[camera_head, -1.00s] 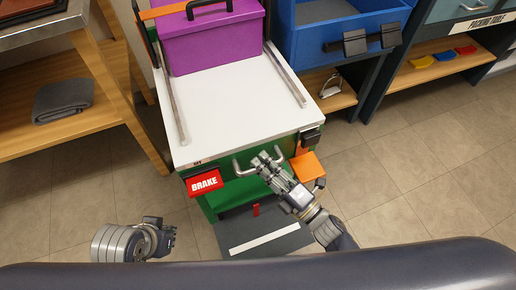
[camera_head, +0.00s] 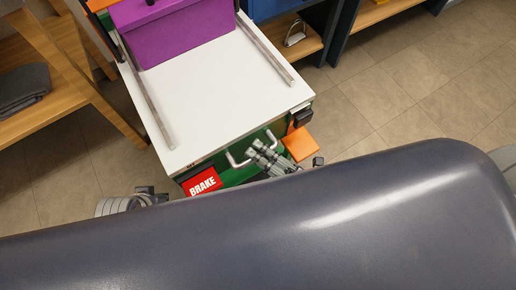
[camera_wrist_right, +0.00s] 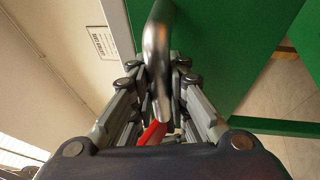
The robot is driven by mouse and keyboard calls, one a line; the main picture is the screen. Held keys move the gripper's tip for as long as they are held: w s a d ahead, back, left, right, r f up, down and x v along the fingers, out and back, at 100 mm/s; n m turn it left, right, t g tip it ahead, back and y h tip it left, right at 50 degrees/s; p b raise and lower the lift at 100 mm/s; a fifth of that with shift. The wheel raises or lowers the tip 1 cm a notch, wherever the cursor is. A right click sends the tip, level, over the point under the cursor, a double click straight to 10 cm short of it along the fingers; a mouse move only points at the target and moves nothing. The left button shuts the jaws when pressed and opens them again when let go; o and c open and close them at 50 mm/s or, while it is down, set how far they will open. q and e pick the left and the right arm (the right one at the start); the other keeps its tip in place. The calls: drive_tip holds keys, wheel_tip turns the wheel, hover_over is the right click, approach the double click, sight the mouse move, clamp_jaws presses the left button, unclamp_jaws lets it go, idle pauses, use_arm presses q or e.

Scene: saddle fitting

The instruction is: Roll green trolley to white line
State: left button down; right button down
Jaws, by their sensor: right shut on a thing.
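The green trolley (camera_head: 225,172) has a white top (camera_head: 205,95), a red BRAKE plate (camera_head: 203,183) and a bent metal handle (camera_head: 231,160) on its front. My right gripper (camera_head: 262,152) is at this handle. In the right wrist view, its fingers (camera_wrist_right: 160,88) are closed around the metal handle bar (camera_wrist_right: 157,45), with green panel behind. My left gripper (camera_head: 147,193) is only partly seen left of the trolley's front, apart from it; its jaws are unclear. The white line is not in view; my own dark body hides the floor in front.
A purple box (camera_head: 185,38) stands at the back of the white top. A wooden shelf with a grey folded cloth (camera_head: 22,85) is at left. Blue-framed shelving with a metal stirrup (camera_head: 295,34) is behind right. Tiled floor (camera_head: 390,90) is clear at right.

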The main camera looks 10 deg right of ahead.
drive_tip(key=c, duration=1.8)
unclamp_jaws()
drive_tip(key=v, duration=1.2)
